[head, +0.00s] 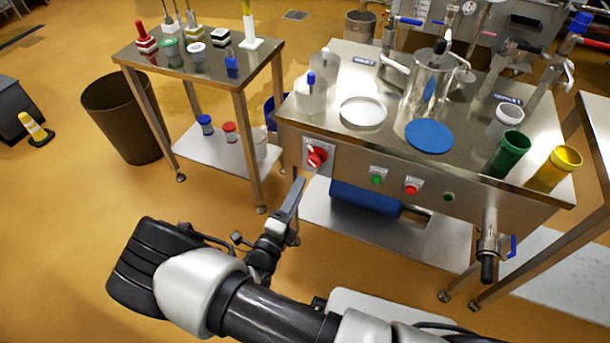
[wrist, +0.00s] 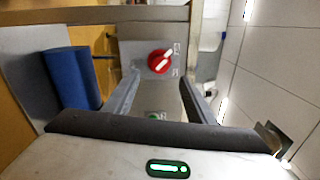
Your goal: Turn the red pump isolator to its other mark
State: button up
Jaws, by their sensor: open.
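The red pump isolator (head: 317,157) is a round red knob with a pale bar, set on a plate at the left end of the steel bench's front panel. In the wrist view the isolator (wrist: 159,62) shows between and beyond my fingers, its white bar slanting towards the upper-right mark (wrist: 177,48). A second mark (wrist: 175,72) shows at its lower right. My gripper (head: 299,187) is open and empty, just in front of and below the knob in the head view. In the wrist view its fingers (wrist: 159,78) are spread to either side, apparently not touching the knob.
A green button (head: 376,180) and a red button (head: 411,188) sit to the right on the same panel. A side table (head: 196,66) with small items stands close on the left. A blue cylinder (head: 366,198) lies under the bench. A brown bin (head: 123,118) stands farther left.

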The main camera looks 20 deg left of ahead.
jog(key=s, duration=0.8)
jog(key=shift+s+a+f, duration=0.2)
jog(key=shift+s+a, duration=0.1)
jog(key=shift+s, duration=0.05)
jog(key=w+d+r+m+g+h, duration=0.45)
jog(key=d+r+m+h, duration=0.3)
jog(key=m, duration=0.25)
jog(key=s+d+r+m+g+y, duration=0.1)
jog(key=d+r+m+g, duration=0.6)
jog(key=d+m, duration=0.4)
jog(key=s+d+r+m+g+y, duration=0.1)
jog(key=d+r+m+g, duration=0.5)
jog(key=d+r+m, duration=0.55)
jog(key=s+d+r+m+t+y, duration=0.25)
jog(key=s+r+m, duration=0.2)
jog(key=m, duration=0.45)
jog(key=s+d+r+m+t+y, duration=0.1)
jog(key=s+r+m+t+y, duration=0.2)
jog(key=r+m, duration=0.5)
notch_tip(320, 180, up, 16)
jog(key=m+y+p, duration=0.1)
jog(key=m+p, duration=0.1)
jog(key=p, duration=1.6)
jog(key=shift+g, duration=0.4)
